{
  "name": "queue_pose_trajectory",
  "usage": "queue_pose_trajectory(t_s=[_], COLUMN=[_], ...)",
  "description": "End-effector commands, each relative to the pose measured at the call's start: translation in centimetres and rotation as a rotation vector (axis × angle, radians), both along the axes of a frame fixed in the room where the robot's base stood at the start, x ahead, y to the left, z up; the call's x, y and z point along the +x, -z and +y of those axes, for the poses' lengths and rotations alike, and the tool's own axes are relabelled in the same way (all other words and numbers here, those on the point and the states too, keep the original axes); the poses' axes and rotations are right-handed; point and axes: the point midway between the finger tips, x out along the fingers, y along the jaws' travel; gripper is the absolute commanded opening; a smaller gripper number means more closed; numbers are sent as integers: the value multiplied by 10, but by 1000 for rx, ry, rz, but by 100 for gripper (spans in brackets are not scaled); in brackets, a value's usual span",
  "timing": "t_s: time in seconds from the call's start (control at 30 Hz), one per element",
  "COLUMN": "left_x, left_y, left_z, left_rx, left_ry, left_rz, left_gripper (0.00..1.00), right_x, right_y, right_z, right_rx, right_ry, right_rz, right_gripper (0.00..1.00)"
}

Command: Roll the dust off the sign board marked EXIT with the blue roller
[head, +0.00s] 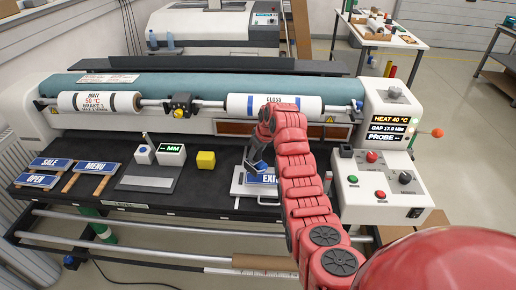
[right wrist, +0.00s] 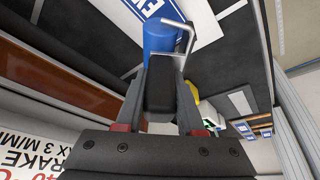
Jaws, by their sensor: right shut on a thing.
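The EXIT sign board (head: 268,178) is a blue plate with white letters on a pale base, on the black bench right of centre, partly hidden by my right arm. It also shows at the top of the right wrist view (right wrist: 146,8). My right gripper (head: 256,145) is shut on the black handle of the blue roller (right wrist: 162,38), which has a bent metal frame. In the head view the roller (head: 260,166) is small and dark at the board's upper left. I cannot tell whether it touches the board. My left gripper is not in view.
SALE (head: 51,164), OPEN (head: 38,180) and MENU (head: 95,167) signs lie at the bench's left. The laminator's long roller (head: 205,86) runs behind; a control box (head: 380,188) stands right.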

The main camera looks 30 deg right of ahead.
Motion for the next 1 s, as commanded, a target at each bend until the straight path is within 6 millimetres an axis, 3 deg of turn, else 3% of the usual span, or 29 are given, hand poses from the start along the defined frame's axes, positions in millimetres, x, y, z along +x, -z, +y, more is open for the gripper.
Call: queue_pose_trajectory(t_s=[0.4, 1.0], left_x=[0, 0], left_y=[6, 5], left_z=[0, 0], left_rx=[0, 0], left_ry=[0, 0], left_rz=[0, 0], left_gripper=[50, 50], right_x=[7, 7], right_y=[-31, -31], right_z=[7, 8], right_rx=[-1, 0], right_ry=[-1, -2], right_rz=[-2, 0], right_gripper=[0, 0])
